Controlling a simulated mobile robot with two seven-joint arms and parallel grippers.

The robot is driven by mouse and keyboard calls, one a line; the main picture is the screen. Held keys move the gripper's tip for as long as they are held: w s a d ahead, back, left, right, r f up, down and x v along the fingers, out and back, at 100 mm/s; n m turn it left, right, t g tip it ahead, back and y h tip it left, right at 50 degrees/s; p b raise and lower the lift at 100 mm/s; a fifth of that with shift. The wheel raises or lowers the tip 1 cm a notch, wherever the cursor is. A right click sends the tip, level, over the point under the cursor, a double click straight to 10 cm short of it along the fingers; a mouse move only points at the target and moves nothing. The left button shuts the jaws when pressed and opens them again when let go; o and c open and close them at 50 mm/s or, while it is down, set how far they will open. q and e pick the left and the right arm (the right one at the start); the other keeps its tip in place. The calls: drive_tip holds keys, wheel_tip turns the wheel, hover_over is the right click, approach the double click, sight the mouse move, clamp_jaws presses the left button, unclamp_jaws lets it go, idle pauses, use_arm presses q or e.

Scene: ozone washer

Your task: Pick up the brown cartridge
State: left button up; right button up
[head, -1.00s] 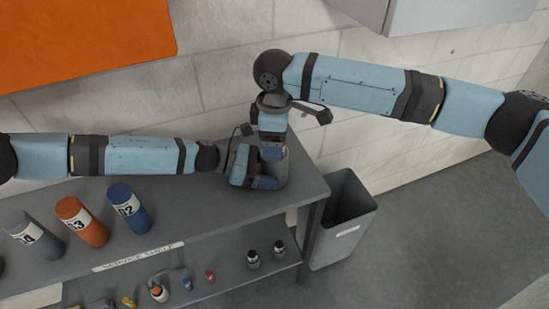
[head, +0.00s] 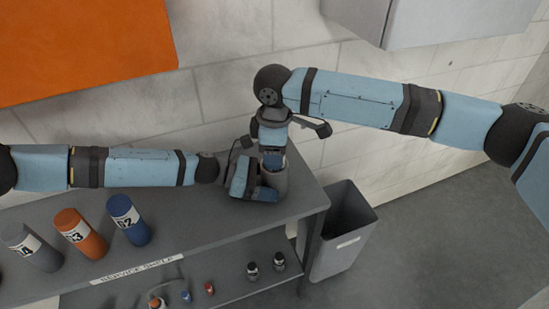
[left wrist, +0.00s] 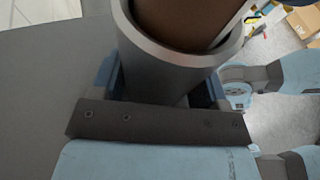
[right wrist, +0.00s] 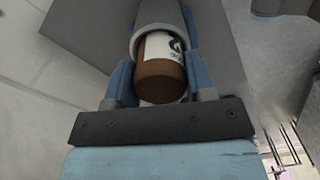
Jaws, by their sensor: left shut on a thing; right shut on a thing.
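The brown cartridge (right wrist: 160,80) has a white label and sits partly inside a grey cylindrical housing (right wrist: 160,14). In the right wrist view its brown end faces my camera, between the blue fingers of my right gripper (right wrist: 160,92), which is shut on it. The cartridge (left wrist: 186,18) also shows inside the housing's rim in the left wrist view. My left gripper (left wrist: 160,85) is shut around the outside of the housing (left wrist: 150,65). In the head view the housing (head: 281,183) stands at the table's right end; my right gripper (head: 272,162) is above it, my left gripper (head: 262,194) beside it.
Grey (head: 32,248), orange (head: 82,233) and blue (head: 128,220) canisters stand on the grey table (head: 205,222) at the left. A lower shelf (head: 225,280) holds several small bottles. A grey bin (head: 342,235) stands right of the table. An orange panel (head: 80,40) hangs on the wall.

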wheel_tip(320, 180, up, 18)
drive_tip(key=shift+f, duration=0.25)
use_arm(q)
drive_tip(key=o, duration=0.8)
